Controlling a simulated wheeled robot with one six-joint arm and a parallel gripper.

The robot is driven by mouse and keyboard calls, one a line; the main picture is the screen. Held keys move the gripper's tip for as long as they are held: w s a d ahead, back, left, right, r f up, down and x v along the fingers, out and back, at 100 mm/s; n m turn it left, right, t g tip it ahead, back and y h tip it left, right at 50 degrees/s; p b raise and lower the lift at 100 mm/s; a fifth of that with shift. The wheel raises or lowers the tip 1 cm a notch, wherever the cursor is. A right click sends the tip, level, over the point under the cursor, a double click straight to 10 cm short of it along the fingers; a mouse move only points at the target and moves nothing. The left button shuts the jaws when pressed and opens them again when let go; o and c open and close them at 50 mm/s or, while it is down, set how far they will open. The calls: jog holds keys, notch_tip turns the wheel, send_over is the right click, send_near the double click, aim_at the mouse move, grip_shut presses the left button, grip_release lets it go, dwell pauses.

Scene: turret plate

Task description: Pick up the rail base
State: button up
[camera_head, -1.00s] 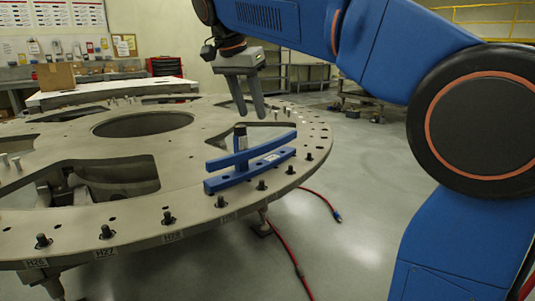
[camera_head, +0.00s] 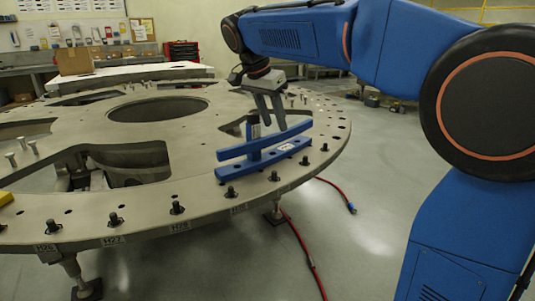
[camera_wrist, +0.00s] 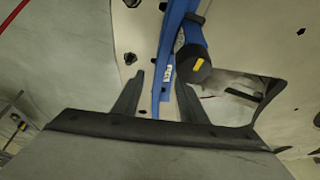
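The rail base (camera_head: 238,170) is a blue part with a straight lower bar, a curved upper rail and a dark-topped post. It sits on the front right rim of the round turret plate (camera_head: 140,212). My gripper (camera_head: 275,126) is open, fingers pointing down, near the upper rail and just right of the post top. In the wrist view the blue rail base (camera_wrist: 173,35) runs between the two open fingers of my gripper (camera_wrist: 160,80), with the post top at right. I cannot tell whether the fingers touch it.
Several dark pegs (camera_head: 177,208) stand along the plate's rim. The plate has large openings (camera_head: 157,109). A yellow object (camera_head: 5,198) shows at the left edge. A red hose (camera_head: 303,244) lies on the floor. A cardboard box (camera_head: 74,61) stands behind.

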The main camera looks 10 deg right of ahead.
aim_at(277, 133)
jog(key=shift+a+x, duration=0.2)
jog(key=shift+x, duration=2.75)
jog(key=shift+s+f, duration=0.1)
grip_shut()
